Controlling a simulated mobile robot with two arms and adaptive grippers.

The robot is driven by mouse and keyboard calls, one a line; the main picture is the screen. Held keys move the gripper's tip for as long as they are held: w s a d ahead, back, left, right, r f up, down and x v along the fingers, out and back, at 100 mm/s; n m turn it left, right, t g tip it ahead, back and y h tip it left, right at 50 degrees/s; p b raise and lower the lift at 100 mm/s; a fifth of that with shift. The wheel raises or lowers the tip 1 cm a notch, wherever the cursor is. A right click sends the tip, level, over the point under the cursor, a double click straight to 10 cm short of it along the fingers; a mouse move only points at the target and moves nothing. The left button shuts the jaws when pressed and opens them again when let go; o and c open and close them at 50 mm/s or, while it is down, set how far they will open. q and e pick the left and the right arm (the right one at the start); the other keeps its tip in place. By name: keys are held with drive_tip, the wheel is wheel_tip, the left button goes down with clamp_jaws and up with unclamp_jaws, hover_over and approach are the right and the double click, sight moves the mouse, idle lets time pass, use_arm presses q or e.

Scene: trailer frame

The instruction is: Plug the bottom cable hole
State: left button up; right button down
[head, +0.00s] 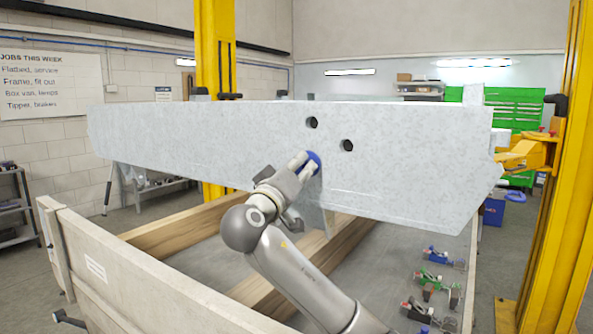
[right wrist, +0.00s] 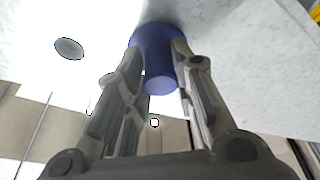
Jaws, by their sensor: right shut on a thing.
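The pale grey trailer beam (head: 420,150) spans the head view. Two dark round cable holes show in its face, an upper left one (head: 312,122) and a lower right one (head: 347,145). My right gripper (head: 307,162) is shut on a blue plug (head: 315,160) at the beam face, below both open holes. In the right wrist view the plug (right wrist: 160,80) sits between the fingers, its wide end at the beam surface. Whether it is seated in a hole is hidden. One open hole (right wrist: 69,48) shows at left there. My left gripper is out of view.
Wooden beams (head: 185,232) and a pale side board (head: 130,270) lie below the trailer beam. Yellow lift posts (head: 215,80) stand behind and at right. Several tools (head: 437,285) lie at lower right. The space before the beam's right part is clear.

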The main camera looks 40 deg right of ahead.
drive_tip(key=shift+d+r, duration=0.15)
drive_tip(key=shift+d, duration=0.05)
drive_tip(key=shift+w+d, duration=0.1)
drive_tip(key=shift+d, duration=0.05)
drive_tip(key=c, duration=1.6)
unclamp_jaws()
drive_tip(key=shift+d, duration=0.15)
drive_tip(key=o, duration=0.5)
drive_tip(key=shift+w+d, duration=0.15)
drive_tip(key=shift+c, duration=0.2)
drive_tip(key=shift+a, duration=0.25)
drive_tip(key=v, duration=1.2)
drive_tip(key=shift+d, duration=0.15)
